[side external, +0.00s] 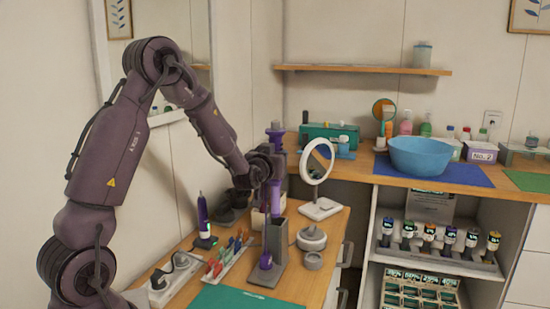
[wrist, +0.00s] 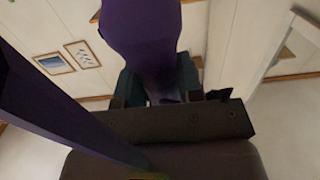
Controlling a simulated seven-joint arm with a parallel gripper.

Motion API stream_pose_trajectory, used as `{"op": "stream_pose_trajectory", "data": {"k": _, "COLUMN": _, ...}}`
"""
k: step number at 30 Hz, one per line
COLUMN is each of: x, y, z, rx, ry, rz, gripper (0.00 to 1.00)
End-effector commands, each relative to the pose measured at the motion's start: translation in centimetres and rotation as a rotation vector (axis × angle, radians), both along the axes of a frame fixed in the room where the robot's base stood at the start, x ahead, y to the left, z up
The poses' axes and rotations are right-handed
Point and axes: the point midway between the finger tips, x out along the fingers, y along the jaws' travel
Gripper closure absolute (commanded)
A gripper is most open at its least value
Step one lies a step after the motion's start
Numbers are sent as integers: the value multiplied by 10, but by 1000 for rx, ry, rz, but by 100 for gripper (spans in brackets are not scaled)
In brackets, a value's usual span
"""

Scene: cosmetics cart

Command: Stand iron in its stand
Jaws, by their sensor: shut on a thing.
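My gripper (side external: 277,167) is shut on a purple iron (side external: 275,197), which it holds upright. The iron's upper end shows above the gripper and its lower end points down. A grey upright stand (side external: 276,240) with a flat base is directly below on the wooden worktop. The iron's lower end is at the stand's top; I cannot tell whether it is inside or just above or behind it. In the wrist view the purple iron (wrist: 142,35) fills the upper middle between the fingers (wrist: 160,85). A long dark purple piece crosses the left side there.
A purple-and-black tool (side external: 203,222) stands left of the stand. A tray of colourful small tools (side external: 228,258) and a power strip (side external: 175,275) lie nearby. A ring mirror (side external: 317,162) and a round grey container (side external: 311,239) are close on the right. A green mat lies in front.

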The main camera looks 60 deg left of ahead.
Motion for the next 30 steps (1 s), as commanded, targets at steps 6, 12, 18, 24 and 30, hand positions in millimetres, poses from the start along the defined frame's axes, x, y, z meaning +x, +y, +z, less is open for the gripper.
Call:
{"op": "stream_pose_trajectory", "data": {"k": 6, "x": 0, "y": 1, "z": 1, "rx": 3, "ry": -3, "rz": 1, "gripper": 92}}
{"op": "stream_pose_trajectory", "data": {"k": 12, "x": 0, "y": 1, "z": 1, "rx": 2, "ry": -3, "rz": 2, "gripper": 92}}
{"op": "stream_pose_trajectory", "data": {"k": 18, "x": 0, "y": 1, "z": -1, "rx": 1, "ry": -3, "rz": 2, "gripper": 92}}
{"op": "stream_pose_trajectory", "data": {"k": 24, "x": 0, "y": 1, "z": -6, "rx": 1, "ry": -3, "rz": 2, "gripper": 92}}
{"op": "stream_pose_trajectory", "data": {"k": 30, "x": 0, "y": 1, "z": -11, "rx": 1, "ry": -1, "rz": 2, "gripper": 92}}
